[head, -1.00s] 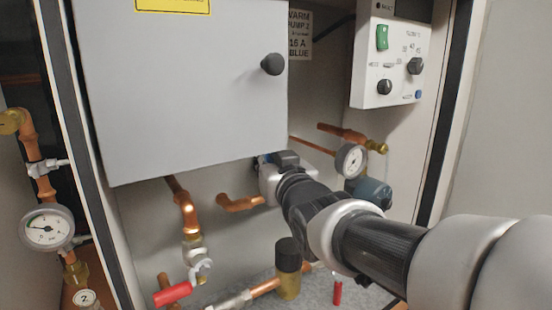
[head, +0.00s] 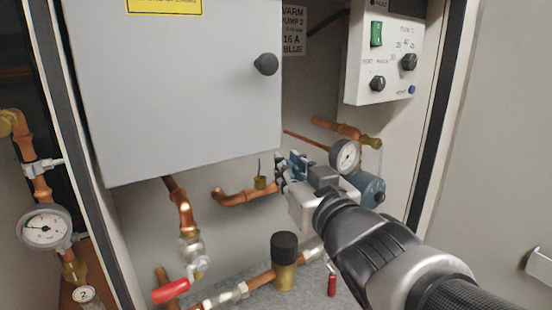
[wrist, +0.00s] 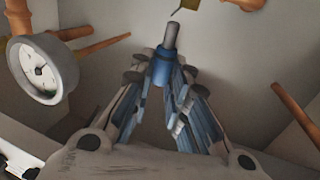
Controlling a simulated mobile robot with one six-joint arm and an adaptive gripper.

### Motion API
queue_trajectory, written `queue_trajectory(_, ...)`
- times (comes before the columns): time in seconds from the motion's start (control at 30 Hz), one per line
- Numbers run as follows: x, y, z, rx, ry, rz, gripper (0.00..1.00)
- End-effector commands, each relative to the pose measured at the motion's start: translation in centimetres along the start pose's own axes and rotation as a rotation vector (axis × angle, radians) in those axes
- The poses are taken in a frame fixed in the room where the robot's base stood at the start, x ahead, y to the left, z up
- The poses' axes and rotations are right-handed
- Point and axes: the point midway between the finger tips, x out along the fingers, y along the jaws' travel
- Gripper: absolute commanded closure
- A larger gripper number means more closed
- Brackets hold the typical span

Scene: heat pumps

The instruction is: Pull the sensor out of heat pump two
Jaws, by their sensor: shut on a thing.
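My gripper (wrist: 160,80) is shut on the sensor (wrist: 171,38), a blue body with a grey cylindrical tip held between the fingertips. In the head view my gripper (head: 284,172) is below the lower right corner of the grey cover box, just right of a brass fitting (head: 260,183) on a copper pipe. A thin dark piece stands up from that fitting. The brass fitting also shows at the top edge of the wrist view (wrist: 190,4), and the sensor's tip looks apart from it. A "Varm pump 2" label (head: 293,30) is on the back wall.
The grey cover box (head: 190,90) hangs above. A pressure gauge (head: 345,156) and a blue-grey part (head: 370,188) are close to the right of my gripper. A black-capped brass valve (head: 284,260) and red-handled valve (head: 170,291) are below. The control panel (head: 385,50) is upper right.

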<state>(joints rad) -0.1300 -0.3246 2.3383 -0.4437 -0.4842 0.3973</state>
Motion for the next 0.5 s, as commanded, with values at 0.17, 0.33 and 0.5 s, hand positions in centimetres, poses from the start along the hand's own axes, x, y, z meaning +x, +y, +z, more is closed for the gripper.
queue_trajectory(0.17,-1.8,0.6,-0.3,0.000,0.001,0.003,1.00)
queue_trajectory(0.33,-3.5,1.0,-0.3,0.001,0.000,0.003,1.00)
queue_trajectory(0.5,-5.1,1.5,-0.3,0.000,0.000,0.003,1.00)
